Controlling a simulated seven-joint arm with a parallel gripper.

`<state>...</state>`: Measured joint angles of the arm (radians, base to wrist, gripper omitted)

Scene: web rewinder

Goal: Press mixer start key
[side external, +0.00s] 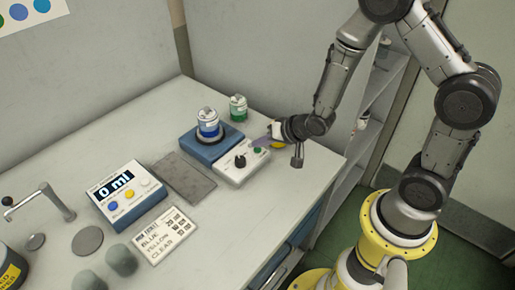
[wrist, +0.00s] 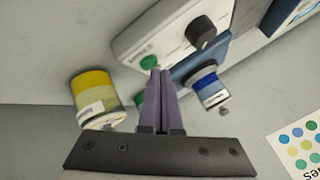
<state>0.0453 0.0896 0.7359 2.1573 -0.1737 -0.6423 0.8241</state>
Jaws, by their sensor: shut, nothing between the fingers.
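The mixer is a blue base (side external: 197,146) with a white control panel (side external: 229,174) in front. The panel carries a black knob (side external: 239,161) and a green key (side external: 258,150). In the wrist view the green key (wrist: 149,62) lies just beyond the fingertips, slightly left of them, and the black knob (wrist: 201,32) is to the right. My gripper (side external: 257,143) is shut and empty, its purple fingers pointing at the key end of the panel. The fingertips (wrist: 160,72) look close to the key; I cannot tell if they touch it.
A blue-labelled can (side external: 208,124) stands on the mixer, with a green can (side external: 238,107) behind. A yellow can (wrist: 95,100) is left of my fingers in the wrist view. A dispenser with a "0 ml" display (side external: 128,195) and a grey plate (side external: 186,177) are further left.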

